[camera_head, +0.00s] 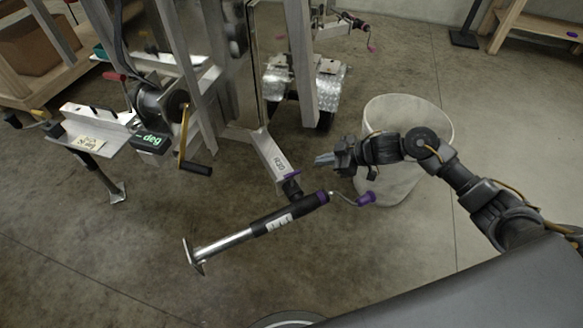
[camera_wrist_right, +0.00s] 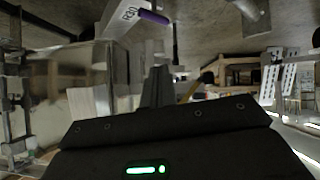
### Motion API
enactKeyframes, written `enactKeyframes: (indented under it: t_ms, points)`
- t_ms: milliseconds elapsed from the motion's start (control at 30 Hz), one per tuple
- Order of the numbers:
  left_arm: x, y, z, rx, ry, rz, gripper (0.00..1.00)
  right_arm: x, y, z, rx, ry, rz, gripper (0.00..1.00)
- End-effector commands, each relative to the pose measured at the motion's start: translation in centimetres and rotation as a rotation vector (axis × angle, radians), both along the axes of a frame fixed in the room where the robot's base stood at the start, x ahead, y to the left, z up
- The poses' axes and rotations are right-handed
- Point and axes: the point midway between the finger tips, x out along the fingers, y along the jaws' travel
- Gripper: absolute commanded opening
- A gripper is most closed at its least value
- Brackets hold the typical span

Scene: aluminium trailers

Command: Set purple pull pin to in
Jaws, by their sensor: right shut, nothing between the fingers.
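The purple pull pin (camera_head: 292,175) shows as a small purple piece at the end of the aluminium frame arm marked R30, where the jack (camera_head: 263,226) joins it. How far in the pin sits cannot be told. In the right wrist view a purple bar (camera_wrist_right: 153,17), likely the same pin, is at the top beside the R30 label. My right gripper (camera_head: 320,159) is shut and empty, a short way right of and above the pin, apart from it. Its fingers (camera_wrist_right: 157,86) show together in the right wrist view. My left gripper is not in view.
The jack lies tilted, its foot at lower left and its crank with a purple grip (camera_head: 366,198) below my right gripper. A pale bin (camera_head: 408,112) stands behind my right wrist. A winch with a black-handled crank (camera_head: 196,168) is at left. Floor in front is clear.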

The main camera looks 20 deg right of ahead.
Motion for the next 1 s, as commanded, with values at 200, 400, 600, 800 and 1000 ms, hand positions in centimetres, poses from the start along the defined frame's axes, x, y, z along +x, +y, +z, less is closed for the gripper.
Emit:
enactKeyframes:
  t_ms: [200,400,600,800,1000]
  points:
    - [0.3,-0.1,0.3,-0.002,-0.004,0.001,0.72,0.3,0.1,-0.7,0.002,0.0,-0.011,0.0]
    - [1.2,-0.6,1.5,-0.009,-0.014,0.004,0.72,2.1,2.4,-2.9,0.004,0.001,-0.012,0.0]
    - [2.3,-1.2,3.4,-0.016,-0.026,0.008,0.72,4.3,5.1,-5.4,0.005,0.001,-0.011,0.0]
    - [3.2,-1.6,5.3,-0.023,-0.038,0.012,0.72,5.2,6.0,-8.2,0.001,0.003,-0.01,0.0]
    - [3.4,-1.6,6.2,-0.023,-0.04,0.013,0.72,5.6,6.1,-9.7,0.001,0.0,-0.009,0.0]
